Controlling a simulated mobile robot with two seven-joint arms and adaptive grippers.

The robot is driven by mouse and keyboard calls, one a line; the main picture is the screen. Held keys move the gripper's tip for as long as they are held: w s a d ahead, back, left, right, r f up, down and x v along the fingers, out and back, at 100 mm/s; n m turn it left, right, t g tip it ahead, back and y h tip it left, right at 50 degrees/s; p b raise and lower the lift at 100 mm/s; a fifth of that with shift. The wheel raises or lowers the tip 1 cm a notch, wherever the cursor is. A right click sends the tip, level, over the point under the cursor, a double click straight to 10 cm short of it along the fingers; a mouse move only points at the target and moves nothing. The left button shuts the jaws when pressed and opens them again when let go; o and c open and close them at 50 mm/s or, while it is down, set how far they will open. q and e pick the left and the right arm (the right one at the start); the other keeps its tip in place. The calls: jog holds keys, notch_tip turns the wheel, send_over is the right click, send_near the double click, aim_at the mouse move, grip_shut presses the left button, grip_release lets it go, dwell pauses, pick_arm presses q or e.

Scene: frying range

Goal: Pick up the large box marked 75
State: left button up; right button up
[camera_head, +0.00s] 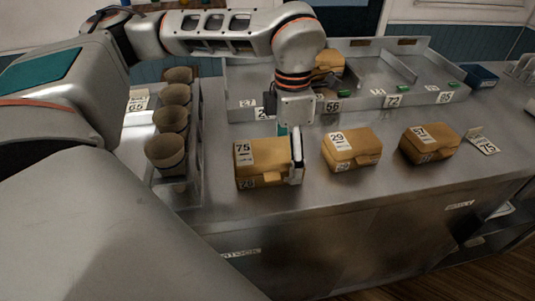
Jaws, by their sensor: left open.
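The large box marked 75 (258,165) is yellow-brown cardboard with white labels on its top and front. It sits on the steel counter, left of two similar boxes. My left arm reaches over from the left and its wrist points down at the box. My left gripper (296,160) is open at the box's right end, with one finger showing against its right front corner. The other finger is hidden or hard to make out, and I cannot tell whether the gripper touches the box. My right gripper is not in view.
A box marked 29 (352,149) and another box (430,143) stand to the right on the counter (312,196). A rack of several brown cups (165,152) is at left. A divided tray (400,102) with numbered labels lies behind. A loose card (483,141) lies far right.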

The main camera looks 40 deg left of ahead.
pick_arm(q)
jog(key=shift+f, duration=0.3)
jog(key=c, duration=1.4)
jog(key=shift+r, duration=0.1)
